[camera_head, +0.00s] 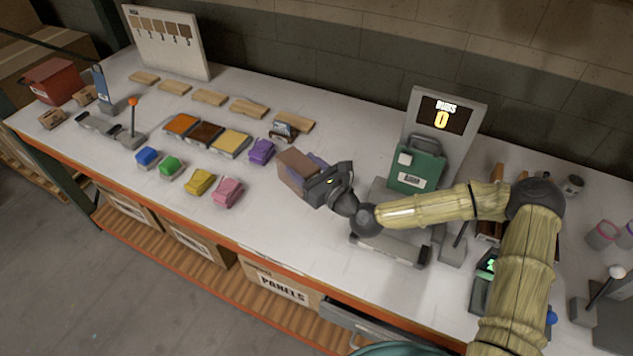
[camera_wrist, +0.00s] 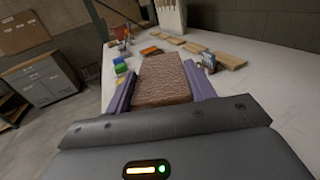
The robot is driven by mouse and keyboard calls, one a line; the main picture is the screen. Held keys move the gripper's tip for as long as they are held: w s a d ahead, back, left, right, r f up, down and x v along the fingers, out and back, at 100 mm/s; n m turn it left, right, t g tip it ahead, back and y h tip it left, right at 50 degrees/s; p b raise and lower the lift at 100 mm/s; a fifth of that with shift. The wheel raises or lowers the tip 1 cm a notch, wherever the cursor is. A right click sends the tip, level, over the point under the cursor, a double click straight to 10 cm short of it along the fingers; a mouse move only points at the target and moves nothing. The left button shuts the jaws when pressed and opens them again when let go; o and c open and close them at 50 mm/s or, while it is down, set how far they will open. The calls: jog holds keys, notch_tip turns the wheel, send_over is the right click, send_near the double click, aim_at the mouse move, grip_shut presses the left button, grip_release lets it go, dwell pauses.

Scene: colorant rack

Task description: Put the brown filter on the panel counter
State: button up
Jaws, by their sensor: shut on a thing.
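My gripper (camera_head: 312,180) is shut on a brown, rough-textured block, which I take as the brown filter (camera_head: 294,165). In the wrist view the brown filter (camera_wrist: 163,80) sits between the two purple fingers and points away from the wrist. It is over the middle of the white counter top; I cannot tell whether it touches the surface.
Orange, dark brown and yellow trays (camera_head: 207,133) lie left of my gripper. Wooden pieces (camera_head: 209,97) lie behind. White surface is clear between the gripper and the front edge.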

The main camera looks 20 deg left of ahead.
jog(key=shift+s, duration=0.2)
jog(key=shift+f, duration=0.1)
notch_tip(320, 180, down, 6)
jog(key=shift+p, duration=0.65)
jog(key=shift+f, duration=0.1)
jog(key=shift+f+p, duration=0.45)
jog(key=shift+f, duration=1.3)
jog(key=o, duration=1)
jog(key=shift+f, duration=0.1)
